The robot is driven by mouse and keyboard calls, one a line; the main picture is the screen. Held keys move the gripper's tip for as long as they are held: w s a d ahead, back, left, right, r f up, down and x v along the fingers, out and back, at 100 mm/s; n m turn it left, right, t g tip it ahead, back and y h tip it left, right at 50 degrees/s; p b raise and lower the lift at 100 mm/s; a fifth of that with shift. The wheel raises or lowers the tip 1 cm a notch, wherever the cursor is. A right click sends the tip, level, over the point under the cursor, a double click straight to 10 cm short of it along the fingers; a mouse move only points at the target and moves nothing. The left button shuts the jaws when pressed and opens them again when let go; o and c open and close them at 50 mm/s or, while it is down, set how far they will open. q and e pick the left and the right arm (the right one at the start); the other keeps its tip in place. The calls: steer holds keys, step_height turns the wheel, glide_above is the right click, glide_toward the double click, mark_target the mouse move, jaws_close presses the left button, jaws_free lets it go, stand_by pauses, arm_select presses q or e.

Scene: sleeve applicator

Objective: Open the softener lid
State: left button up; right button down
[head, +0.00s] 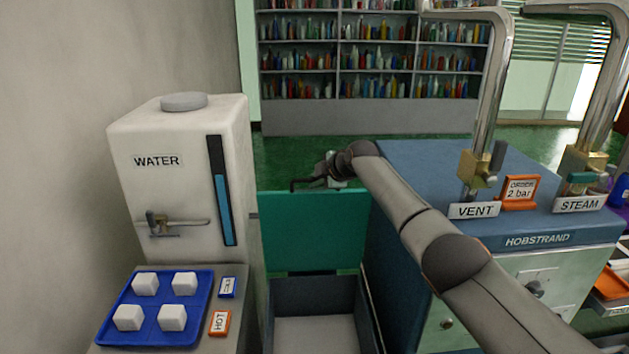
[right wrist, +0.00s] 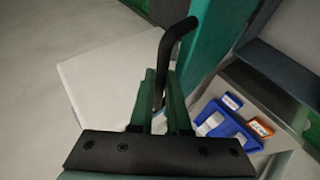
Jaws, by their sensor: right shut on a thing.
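The softener lid, a flat teal panel (head: 315,232), stands upright at the back of an open grey box (head: 314,335) in the head view. Its edge also shows in the right wrist view (right wrist: 212,45). My right gripper (head: 316,180) is at the lid's top edge. In the right wrist view my right gripper (right wrist: 163,105) is shut on a black bent handle (right wrist: 178,38), which runs between the two fingers. How the handle joins the lid is hidden. My left gripper is not in view.
A white water tank (head: 180,190) with a tap stands left of the box. A blue tray (head: 157,334) with several white cubes sits in front of it. A blue cabinet (head: 400,165) with vent and steam pipes stands close on the right. Green floor lies behind.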

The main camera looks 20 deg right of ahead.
steer(key=shift+f, duration=0.1)
steer(key=c, duration=0.9)
jaws_free()
steer(key=shift+s, duration=0.1)
steer(key=shift+f, duration=0.1)
steer(key=shift+s, duration=0.1)
